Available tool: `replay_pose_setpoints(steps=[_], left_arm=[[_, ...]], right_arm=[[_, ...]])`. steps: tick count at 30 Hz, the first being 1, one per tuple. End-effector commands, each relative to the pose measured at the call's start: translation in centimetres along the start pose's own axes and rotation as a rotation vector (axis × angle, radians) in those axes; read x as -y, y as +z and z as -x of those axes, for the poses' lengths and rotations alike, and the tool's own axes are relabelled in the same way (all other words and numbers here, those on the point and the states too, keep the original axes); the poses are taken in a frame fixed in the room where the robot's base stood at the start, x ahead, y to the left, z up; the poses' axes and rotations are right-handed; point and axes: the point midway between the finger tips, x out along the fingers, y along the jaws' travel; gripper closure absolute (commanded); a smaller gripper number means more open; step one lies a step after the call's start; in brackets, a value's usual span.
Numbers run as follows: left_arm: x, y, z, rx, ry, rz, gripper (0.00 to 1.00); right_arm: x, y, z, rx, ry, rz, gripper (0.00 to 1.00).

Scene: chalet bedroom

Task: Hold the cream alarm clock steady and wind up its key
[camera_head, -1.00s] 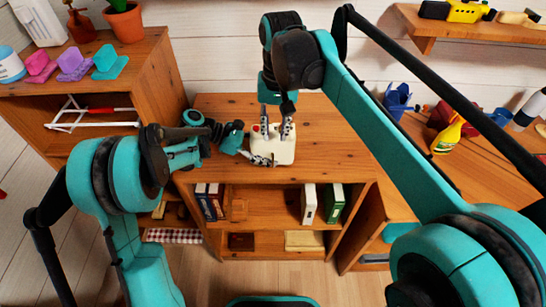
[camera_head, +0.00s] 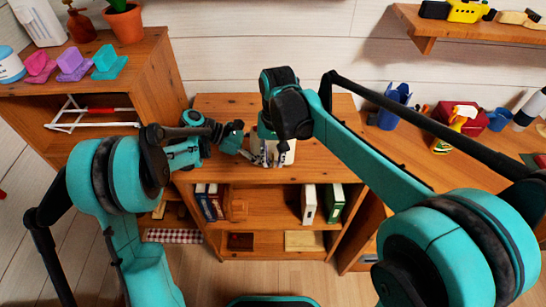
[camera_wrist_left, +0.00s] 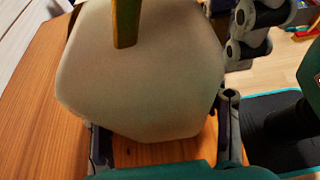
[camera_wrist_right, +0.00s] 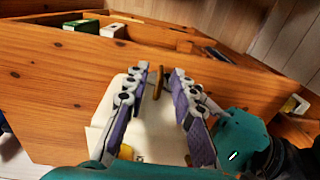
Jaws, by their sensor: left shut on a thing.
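The cream alarm clock (camera_head: 290,156) stands on the top of the low wooden shelf, mostly hidden behind my right gripper in the head view. In the left wrist view the cream clock body (camera_wrist_left: 150,80) sits between the fingers of my left gripper (camera_wrist_left: 163,115), which is shut on it. In the right wrist view the key (camera_wrist_right: 158,82) lies between the fingertips of my right gripper (camera_wrist_right: 161,76). Those fingers are apart, with gaps beside the key.
The shelf top (camera_head: 330,160) is clear around the clock. Books (camera_head: 309,203) stand in the shelf below. A left cabinet (camera_head: 150,60) carries a plant pot and coloured items. A desk at right holds a blue container (camera_head: 394,107), a red box and a spray bottle.

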Motion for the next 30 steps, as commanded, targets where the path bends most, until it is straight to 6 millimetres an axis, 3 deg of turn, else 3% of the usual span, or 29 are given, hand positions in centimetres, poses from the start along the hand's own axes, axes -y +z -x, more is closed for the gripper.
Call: replay_pose_setpoints(steps=[1,2,3,17,30], left_arm=[[-0.01,0.02,0.0,0.0,0.0,0.0,0.54],[-0.01,0.02,0.0,0.0,0.0,0.0,0.54],[-0.01,0.02,0.0,0.0,0.0,0.0,0.54],[0.0,0.02,0.0,0.0,0.0,0.0,0.54],[0.0,0.04,-0.01,0.001,0.0,0.0,0.54]], right_arm=[[0.0,0.0,0.01,0.0,0.0,0.0,0.9],[0.0,0.0,0.01,0.0,0.0,0.0,0.98],[0.0,-0.01,0.02,0.0,0.0,0.0,1.0],[-0.14,0.03,-0.03,0.003,-0.047,-0.001,1.0],[-0.78,-0.02,-0.2,0.002,-0.376,-0.006,1.0]])
